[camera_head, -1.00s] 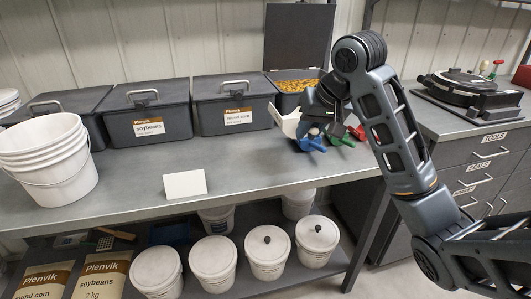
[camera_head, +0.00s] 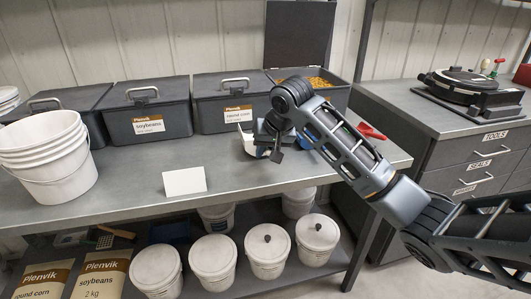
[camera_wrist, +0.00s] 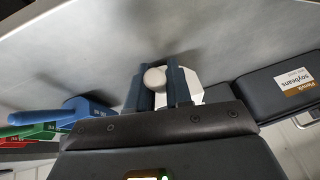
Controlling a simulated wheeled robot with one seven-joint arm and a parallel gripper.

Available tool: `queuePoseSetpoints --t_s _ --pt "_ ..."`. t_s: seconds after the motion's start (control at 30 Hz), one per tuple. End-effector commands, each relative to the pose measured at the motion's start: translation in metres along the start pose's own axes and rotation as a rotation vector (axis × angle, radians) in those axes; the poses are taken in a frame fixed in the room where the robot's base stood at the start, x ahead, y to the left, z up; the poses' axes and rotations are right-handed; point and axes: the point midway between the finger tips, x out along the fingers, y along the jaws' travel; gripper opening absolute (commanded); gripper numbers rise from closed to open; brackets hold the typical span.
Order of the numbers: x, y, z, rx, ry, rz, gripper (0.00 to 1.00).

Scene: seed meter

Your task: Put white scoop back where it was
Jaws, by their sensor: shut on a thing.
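The white scoop is held in my gripper (camera_wrist: 160,88). In the wrist view the scoop's round handle end (camera_wrist: 155,77) shows between the two blue fingers, with more of its white body behind. In the head view the white scoop (camera_head: 244,138) shows just left of my gripper (camera_head: 262,151), low over the bench in front of the round corn bin. Whether it touches the bench I cannot tell. Blue (camera_wrist: 75,114), green (camera_wrist: 30,129) and red scoops lie at the left in the wrist view; in the head view the red scoop (camera_head: 371,131) shows beside my arm.
Lidded soybeans bin (camera_head: 148,107) and round corn bin (camera_head: 235,90) stand along the wall, beside an open bin of yellow grain (camera_head: 318,80). A blank white card (camera_head: 185,182) stands near the bench's front edge. White buckets (camera_head: 55,160) are stacked at left. Bench between is clear.

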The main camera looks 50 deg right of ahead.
Motion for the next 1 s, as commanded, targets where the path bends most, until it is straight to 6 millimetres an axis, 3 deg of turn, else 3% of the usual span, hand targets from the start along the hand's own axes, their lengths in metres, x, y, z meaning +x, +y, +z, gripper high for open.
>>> queuePoseSetpoints --t_s 0.5,0.53,0.7,0.77,1.0 --pt "0.0115 0.0021 0.0060 0.000 0.000 -0.001 0.00" --pt "0.0108 0.0022 0.0054 0.000 0.001 -0.001 0.22" --pt "0.0106 0.0023 0.0054 0.000 0.001 -0.001 0.39" --pt "0.0106 0.0023 0.0053 0.000 0.001 -0.001 0.44" --pt "0.0101 0.0022 0.0050 -0.001 0.001 -0.001 0.45"
